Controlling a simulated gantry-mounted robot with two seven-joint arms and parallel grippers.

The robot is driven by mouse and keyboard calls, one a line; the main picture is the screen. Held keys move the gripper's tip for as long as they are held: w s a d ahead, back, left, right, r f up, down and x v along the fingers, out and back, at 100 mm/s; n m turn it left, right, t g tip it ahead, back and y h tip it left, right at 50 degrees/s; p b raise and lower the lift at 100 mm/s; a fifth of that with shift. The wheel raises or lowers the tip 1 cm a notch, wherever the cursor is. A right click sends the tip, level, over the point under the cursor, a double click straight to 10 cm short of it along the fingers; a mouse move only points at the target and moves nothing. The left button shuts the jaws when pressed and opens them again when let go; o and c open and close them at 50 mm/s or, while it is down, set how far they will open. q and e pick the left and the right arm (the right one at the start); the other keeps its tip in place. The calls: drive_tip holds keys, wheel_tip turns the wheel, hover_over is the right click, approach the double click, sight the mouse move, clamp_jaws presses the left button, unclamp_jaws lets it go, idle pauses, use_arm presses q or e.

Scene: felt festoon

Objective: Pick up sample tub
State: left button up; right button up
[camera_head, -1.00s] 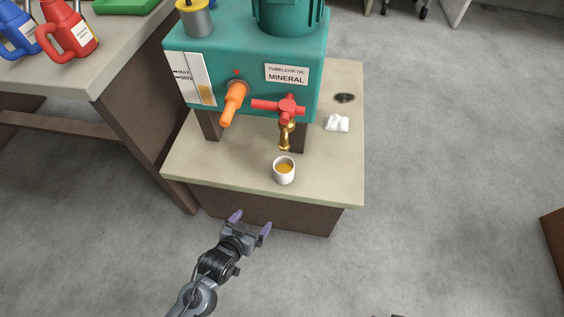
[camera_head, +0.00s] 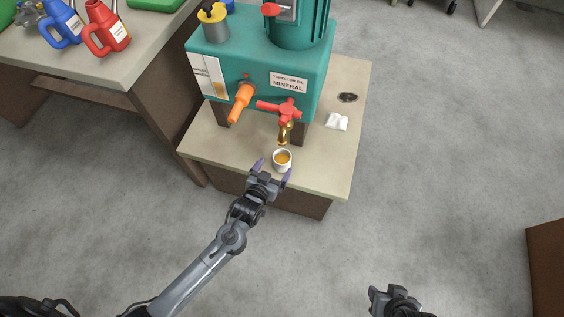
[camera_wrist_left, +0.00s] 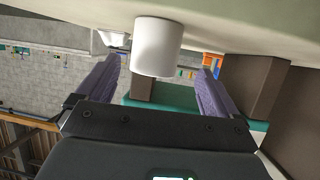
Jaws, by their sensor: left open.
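The sample tub (camera_head: 282,161) is a small white cup with amber liquid in it. It stands upright on the bench top under the brass spout of the teal oil machine. My left gripper (camera_head: 272,170) is open, at the bench's front edge just in front of the tub. In the left wrist view the white tub (camera_wrist_left: 157,47) shows between and beyond the two purple fingers (camera_wrist_left: 155,85); I see no finger contact with it. My right gripper (camera_head: 380,296) is at the bottom of the head view, away from the bench; its jaws are unclear.
The teal machine (camera_head: 240,65) stands behind the tub, with an orange tap (camera_head: 240,104) and a red-handled valve (camera_head: 279,110) above it. Red (camera_head: 108,30) and blue (camera_head: 62,24) jugs stand on the left table. Bare bench top (camera_head: 330,165) lies right of the tub.

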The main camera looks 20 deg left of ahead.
sight(285, 153)
use_arm(q)
drive_tip(key=shift+w+f, duration=0.2)
drive_tip(key=shift+w, duration=0.3)
drive_tip(key=b+x, duration=0.2)
drive_tip(key=x, duration=0.1)
drive_tip(key=b+x, duration=0.1)
drive_tip(key=shift+w+d+r+b, duration=0.1)
drive_tip(key=shift+w+d+b, duration=0.15)
drive_tip(key=shift+d+b, duration=0.1)
drive_tip(key=shift+w, duration=0.4)
drive_tip(key=shift+s, duration=0.1)
drive_tip(key=shift+c, duration=0.6)
drive_tip(key=c, duration=1)
